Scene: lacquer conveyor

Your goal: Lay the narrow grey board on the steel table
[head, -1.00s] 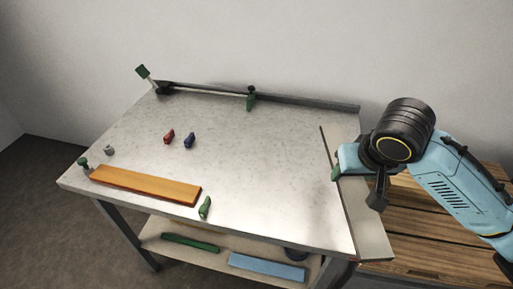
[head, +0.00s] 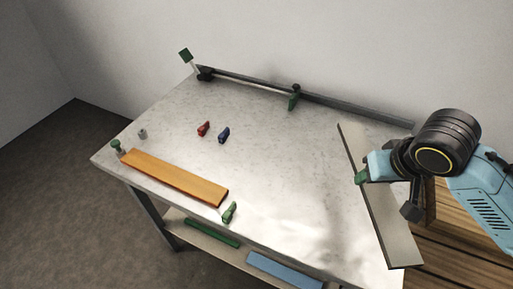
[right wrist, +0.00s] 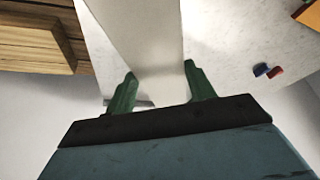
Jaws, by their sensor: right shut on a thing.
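The narrow grey board (head: 386,225) is a long flat strip over the right end of the steel table (head: 285,180). It runs from near the back rail to the table's front right corner. My right gripper (head: 361,177) is shut on the board across its width. In the right wrist view, the board (right wrist: 145,40) runs between the two green fingers of that gripper (right wrist: 160,85), with the pale tabletop (right wrist: 220,45) beyond. I cannot tell whether the board touches the tabletop. My left gripper is not in view.
An orange board (head: 172,178) lies at the table's front left, with green clamps (head: 229,212) near its ends. Red (head: 203,129) and blue (head: 223,135) pieces lie mid-table. A dark rail (head: 340,105) lines the back. A wooden slatted surface (head: 450,240) is at right. The middle is clear.

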